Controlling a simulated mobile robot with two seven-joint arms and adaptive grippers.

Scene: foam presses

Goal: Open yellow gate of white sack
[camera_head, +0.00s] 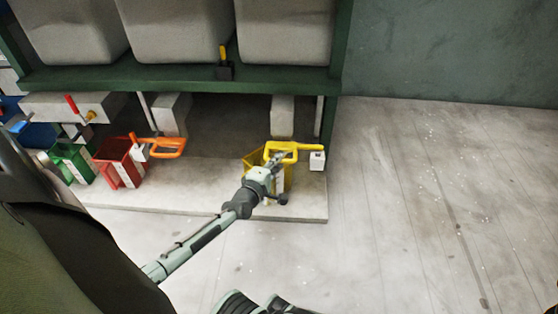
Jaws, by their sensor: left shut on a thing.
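Pale, whitish-grey sacks (285,32) sit on the rack above; which one belongs to the gate cannot be told.
A small white block (317,161) is at the gate's right end. An orange handle (165,148), a red bin (118,163) and a green bin (73,161) stand to the left. A green rack beam (150,79) runs above. The floor (430,200) at right is clear.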

